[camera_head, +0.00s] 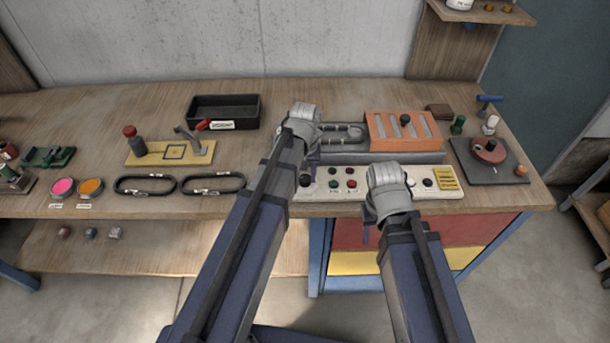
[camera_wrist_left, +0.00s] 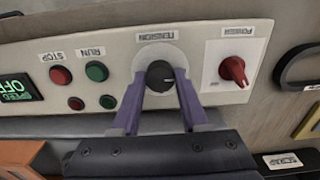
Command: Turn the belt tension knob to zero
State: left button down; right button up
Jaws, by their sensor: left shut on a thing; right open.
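The black belt tension knob (camera_wrist_left: 160,76) is in the left wrist view, on a round white dial under an upside-down TENSION label. My left gripper (camera_wrist_left: 159,84) has its two purple fingers on either side of the knob, shut on it. A small light mark shows toward the knob's right side; the scale is too small to read. In the head view my left gripper (camera_head: 307,168) is over the left part of the pale control panel (camera_head: 440,194), and its arm largely hides the knob. My right gripper (camera_head: 368,234) is open and empty in front of the panel.
A red POWER knob (camera_wrist_left: 232,70) is close to the right of the left fingers in the wrist view. Red STOP (camera_wrist_left: 61,75) and green RUN (camera_wrist_left: 97,71) buttons are on the left. An orange-topped machine (camera_head: 385,130) stands behind the panel.

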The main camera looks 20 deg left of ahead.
aim_at(305, 178)
pick_arm(q)
jog(key=shift+c, duration=2.1)
grip_release()
notch_tip(305, 178, up, 8)
jog(key=p, duration=0.8)
jog(key=shift+f, duration=0.1)
jog(key=shift+s+d, duration=0.1)
jog(key=s+d+f+m+y+b, duration=0.1)
jog(key=s+d+m, duration=0.6)
jog(key=s+d, duration=0.3)
jog(key=s, duration=0.4)
jog(key=shift+s+d, duration=0.15)
jog(key=shift+s, duration=0.05)
